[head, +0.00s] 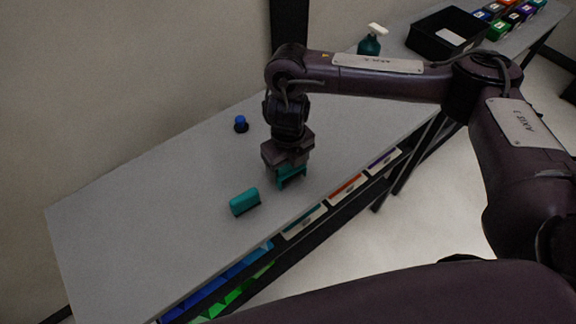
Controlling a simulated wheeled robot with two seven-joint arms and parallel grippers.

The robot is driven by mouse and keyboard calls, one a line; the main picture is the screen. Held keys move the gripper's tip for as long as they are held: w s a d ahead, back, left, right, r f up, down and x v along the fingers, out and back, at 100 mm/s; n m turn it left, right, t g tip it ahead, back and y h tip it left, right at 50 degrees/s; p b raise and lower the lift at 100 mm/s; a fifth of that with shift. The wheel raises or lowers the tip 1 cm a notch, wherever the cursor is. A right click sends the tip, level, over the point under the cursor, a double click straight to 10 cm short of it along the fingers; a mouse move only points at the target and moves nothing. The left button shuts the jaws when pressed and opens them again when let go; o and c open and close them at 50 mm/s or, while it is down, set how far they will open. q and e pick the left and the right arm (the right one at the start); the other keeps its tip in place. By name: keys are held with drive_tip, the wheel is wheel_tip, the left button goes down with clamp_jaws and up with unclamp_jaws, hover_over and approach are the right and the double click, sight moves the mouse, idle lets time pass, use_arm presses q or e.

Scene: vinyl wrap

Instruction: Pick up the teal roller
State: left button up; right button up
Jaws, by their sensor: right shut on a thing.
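My right gripper (288,168) points down over the front part of the grey table (150,215). It is shut on the teal roller (292,178), which shows just below the fingers. The gripper hides the upper part of the roller, and I cannot tell whether the roller touches the table top. My left gripper is not in view.
A teal block-like tool (243,201) with a dark lower edge lies left of the gripper. A small blue-topped object (241,122) stands farther back. A spray bottle (370,42) and a black bin (447,34) stand at the far right. The table's left part is clear.

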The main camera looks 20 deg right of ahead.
wheel_tip(320, 180, up, 19)
drive_tip(key=shift+r, duration=0.15)
